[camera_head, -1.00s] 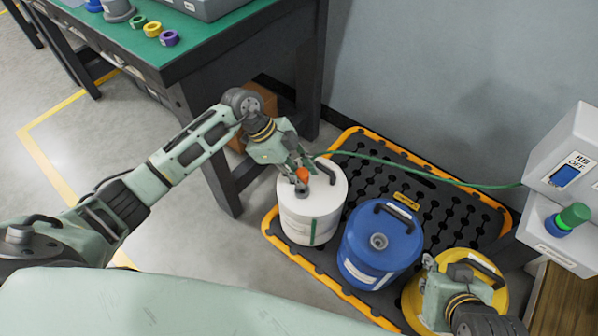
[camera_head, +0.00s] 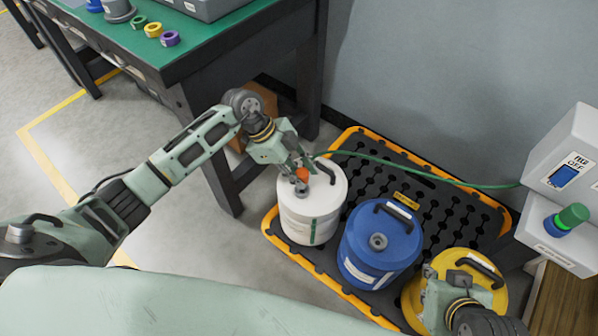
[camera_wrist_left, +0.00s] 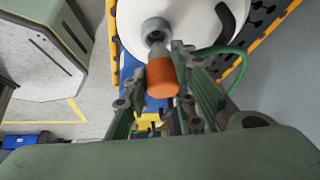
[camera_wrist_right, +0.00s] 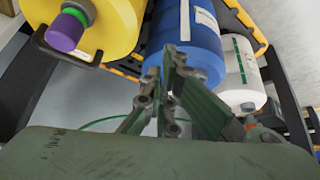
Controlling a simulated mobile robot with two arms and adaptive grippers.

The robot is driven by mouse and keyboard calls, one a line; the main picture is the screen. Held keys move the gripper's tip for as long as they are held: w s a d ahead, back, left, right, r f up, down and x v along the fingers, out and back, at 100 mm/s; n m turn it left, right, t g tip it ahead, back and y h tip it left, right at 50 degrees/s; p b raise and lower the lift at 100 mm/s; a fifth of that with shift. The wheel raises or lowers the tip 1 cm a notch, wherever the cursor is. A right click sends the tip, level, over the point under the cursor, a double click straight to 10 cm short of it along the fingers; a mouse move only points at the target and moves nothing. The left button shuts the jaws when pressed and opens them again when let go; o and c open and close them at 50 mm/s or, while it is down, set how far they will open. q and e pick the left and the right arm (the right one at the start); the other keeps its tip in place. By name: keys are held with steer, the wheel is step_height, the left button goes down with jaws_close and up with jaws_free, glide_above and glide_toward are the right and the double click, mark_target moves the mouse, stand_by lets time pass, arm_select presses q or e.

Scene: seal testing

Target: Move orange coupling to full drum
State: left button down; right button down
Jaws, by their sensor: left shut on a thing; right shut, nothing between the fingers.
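My left gripper (camera_head: 301,178) is shut on the orange coupling (camera_head: 303,174), above the top of the white drum (camera_head: 330,193). In the left wrist view the coupling (camera_wrist_left: 162,78) is between the fingers, its grey metal nose pointing at the drum's round grey port (camera_wrist_left: 157,30). Nose and port overlap there; I cannot tell whether it is seated. A blue drum (camera_head: 378,262) and a yellow drum (camera_head: 492,292) stand to the right. I cannot tell which drum is full. My right gripper (camera_wrist_right: 170,72) is shut and empty; its arm partly covers the yellow drum in the head view.
The drums stand on a black grated pallet (camera_head: 440,205) with orange edges. A green hose (camera_head: 420,174) runs from the white drum area to a wall box (camera_head: 562,165) marked OFF. A green-topped bench (camera_head: 110,45) stands at left. A purple-and-green fitting (camera_wrist_right: 66,28) shows at the yellow drum.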

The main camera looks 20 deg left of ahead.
steer(key=shift+s+d, duration=0.1)
steer(key=shift+s, duration=0.15)
steer(key=shift+s+f, duration=0.15)
steer(key=shift+s, duration=0.05)
steer(key=shift+s+d+f+g, duration=0.15)
steer(key=shift+s+g, duration=0.35)
steer(key=shift+s, duration=0.05)
stand_by(0.5)
steer(key=shift+s+d+f, duration=0.1)
steer(key=shift+s, duration=0.25)
arm_select(q)
steer(key=shift+p, duration=0.3)
arm_select(e)
steer(key=shift+s, duration=0.2)
steer(key=shift+s+d+g, duration=0.1)
steer(key=shift+s+g, duration=0.1)
steer(key=shift+g, duration=0.1)
steer(key=shift+s+d+f+g+h, duration=0.15)
steer(key=shift+s+d+g, duration=0.1)
steer(key=shift+s, duration=0.25)
steer(key=shift+s+d+f+g+h, duration=0.15)
steer(key=shift+s+g, duration=0.1)
steer(key=shift+s, duration=0.25)
arm_select(q)
steer(key=shift+f, duration=0.85)
arm_select(e)
steer(key=shift+w+a, duration=0.15)
